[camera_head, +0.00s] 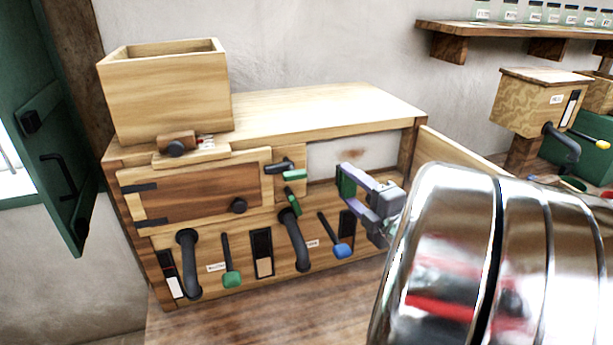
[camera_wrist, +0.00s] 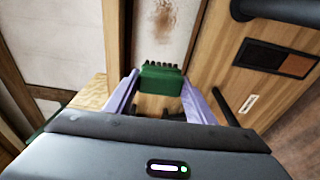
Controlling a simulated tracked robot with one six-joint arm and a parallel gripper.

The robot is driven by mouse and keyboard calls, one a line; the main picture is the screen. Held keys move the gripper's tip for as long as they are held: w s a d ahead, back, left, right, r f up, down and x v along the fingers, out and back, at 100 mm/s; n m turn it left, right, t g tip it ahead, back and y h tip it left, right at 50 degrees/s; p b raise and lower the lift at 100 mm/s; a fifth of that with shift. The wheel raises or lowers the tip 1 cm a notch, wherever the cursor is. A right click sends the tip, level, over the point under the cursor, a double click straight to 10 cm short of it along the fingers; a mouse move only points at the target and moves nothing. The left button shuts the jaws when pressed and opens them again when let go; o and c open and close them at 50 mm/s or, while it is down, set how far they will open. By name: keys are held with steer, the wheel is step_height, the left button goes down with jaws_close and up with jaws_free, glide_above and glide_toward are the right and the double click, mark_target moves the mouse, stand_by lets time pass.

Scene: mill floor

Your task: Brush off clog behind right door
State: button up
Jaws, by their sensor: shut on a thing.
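My gripper (camera_head: 352,192) is shut on a green brush (camera_head: 345,183) in front of the open right compartment of the wooden machine (camera_head: 330,103). In the wrist view the brush (camera_wrist: 161,78) sits between my two lilac fingers, its dark bristles pointing away from me. A brown smudge, the clog (camera_head: 356,154), marks the pale panel (camera_head: 322,158) inside the compartment. The clog (camera_wrist: 164,16) also shows at the top of the wrist view, beyond the bristles. The brush appears apart from it. The right door (camera_head: 458,150) stands swung open to the right.
The left door (camera_head: 200,193) is closed. Curved dark handles (camera_head: 189,262) and levers with a green knob (camera_head: 232,279) and a blue knob (camera_head: 342,251) stick out of the front below. A wooden hopper (camera_head: 165,95) stands on top. A labelled box (camera_head: 535,105) is at the right.

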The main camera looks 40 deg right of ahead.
steer(key=shift+w+d, duration=0.25)
steer(key=shift+w, duration=0.55)
steer(key=shift+w+d, duration=0.2)
steer(key=shift+w, duration=0.65)
steer(key=shift+w+d, duration=0.25)
steer(key=shift+w, duration=0.55)
steer(key=shift+w+d, duration=0.15)
steer(key=shift+w, duration=0.45)
steer(key=shift+w+d, duration=0.15)
steer(key=shift+w, duration=0.4)
steer(key=shift+s+d, duration=0.3)
steer(key=shift+d, duration=0.55)
steer(key=shift+s+d, duration=0.3)
steer(key=shift+d, duration=0.5)
steer(key=shift+d, duration=0.1)
steer(key=shift+s+d, duration=0.2)
steer(key=shift+d, duration=0.6)
steer(key=shift+s+d, duration=0.15)
steer(key=shift+d, duration=0.65)
steer(key=shift+s+d, duration=0.3)
steer(key=shift+d, duration=0.5)
steer(key=shift+s+d, duration=0.25)
steer(key=shift+d, duration=0.55)
